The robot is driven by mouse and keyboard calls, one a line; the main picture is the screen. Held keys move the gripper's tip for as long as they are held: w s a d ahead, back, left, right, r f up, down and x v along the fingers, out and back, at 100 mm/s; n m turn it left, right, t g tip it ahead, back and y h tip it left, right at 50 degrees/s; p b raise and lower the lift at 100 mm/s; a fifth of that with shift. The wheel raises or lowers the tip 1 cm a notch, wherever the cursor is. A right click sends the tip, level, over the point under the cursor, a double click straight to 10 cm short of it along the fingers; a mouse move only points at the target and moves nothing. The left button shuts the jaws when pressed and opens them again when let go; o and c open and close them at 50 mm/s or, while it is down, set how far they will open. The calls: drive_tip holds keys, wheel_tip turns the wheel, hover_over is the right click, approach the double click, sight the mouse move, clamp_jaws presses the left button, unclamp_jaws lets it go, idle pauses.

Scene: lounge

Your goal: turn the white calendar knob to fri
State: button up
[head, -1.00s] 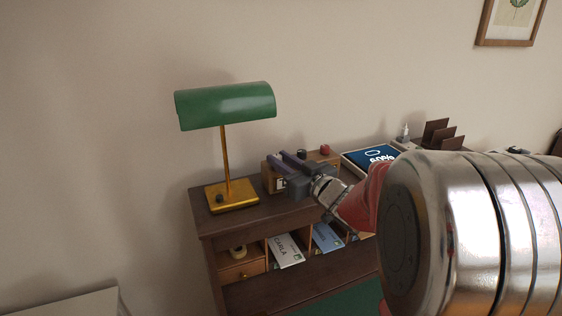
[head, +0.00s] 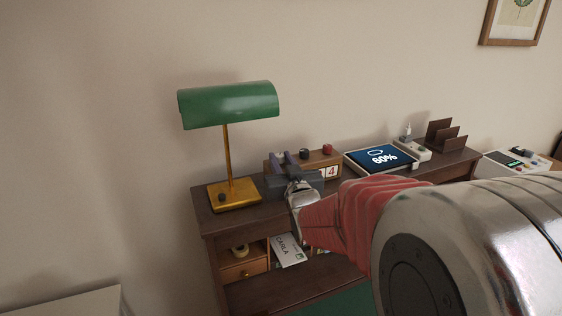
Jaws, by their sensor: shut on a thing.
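The calendar (head: 318,160) is a wooden box on top of the desk, right of the lamp. A black knob (head: 304,153) and a red knob (head: 327,149) stand on its top, and a card with a red 4 (head: 332,171) shows on its front. My gripper (head: 283,158) is at the left end of the box top, its fingers shut on the white knob, which they hide almost wholly. My gripper and wrist cover the left part of the calendar's front, so the day it shows cannot be read.
A green-shaded brass lamp (head: 228,105) stands close on the left. A tablet (head: 381,157) showing 60%, a small white dispenser (head: 407,133) and a brown letter rack (head: 445,135) stand to the right.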

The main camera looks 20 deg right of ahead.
drive_tip(key=shift+a+m+h, duration=0.1)
drive_tip(key=shift+m+h, duration=0.4)
drive_tip(key=shift+h, duration=0.3)
drive_tip(key=o, duration=1.1)
drive_tip(key=shift+c, duration=0.2)
drive_tip(key=shift+s, duration=0.1)
